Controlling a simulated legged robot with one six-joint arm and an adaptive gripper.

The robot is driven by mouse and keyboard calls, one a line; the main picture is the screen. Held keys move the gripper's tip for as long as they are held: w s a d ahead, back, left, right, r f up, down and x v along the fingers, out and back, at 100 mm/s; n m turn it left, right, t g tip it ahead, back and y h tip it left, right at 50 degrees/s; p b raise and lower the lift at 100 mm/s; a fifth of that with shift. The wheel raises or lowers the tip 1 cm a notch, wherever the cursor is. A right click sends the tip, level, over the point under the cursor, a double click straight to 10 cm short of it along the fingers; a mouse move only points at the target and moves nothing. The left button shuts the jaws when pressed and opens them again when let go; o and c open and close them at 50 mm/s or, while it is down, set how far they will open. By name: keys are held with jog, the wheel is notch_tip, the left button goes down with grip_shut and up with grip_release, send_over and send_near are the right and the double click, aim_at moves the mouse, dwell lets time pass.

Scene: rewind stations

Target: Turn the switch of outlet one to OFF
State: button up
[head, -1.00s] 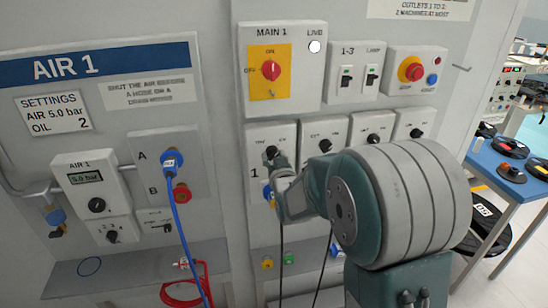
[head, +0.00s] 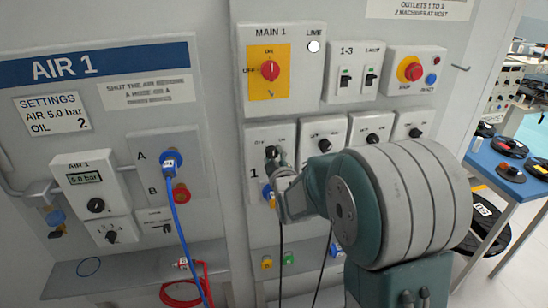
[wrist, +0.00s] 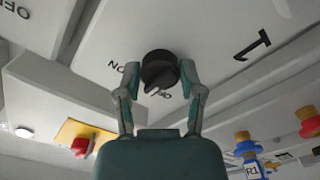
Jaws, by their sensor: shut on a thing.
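The switch of outlet one is a round black knob (head: 271,152) on the white outlet panel marked 1 (head: 254,150), below the MAIN 1 box. In the wrist view the knob (wrist: 159,68) sits between my two fingers, with the panel's ON and OFF lettering close by. My gripper (wrist: 162,78) is shut on the knob, one finger on each side. In the head view my gripper (head: 275,165) reaches the panel from the lower right and hides part of its lower half.
The MAIN 1 red switch (head: 270,70) is above. Other black outlet knobs (head: 324,145) stand to the right, near my arm. A red emergency stop (head: 411,71) is at upper right. The AIR 1 panel with a blue hose (head: 181,220) is left. A blue table (head: 500,177) stands right.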

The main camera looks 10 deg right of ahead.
jog(key=n, duration=0.5)
jog(key=shift+n, duration=2)
jog(key=o, duration=1.2)
jog(key=shift+a+f, duration=0.1)
jog(key=shift+a, duration=0.1)
jog(key=s, duration=1.2)
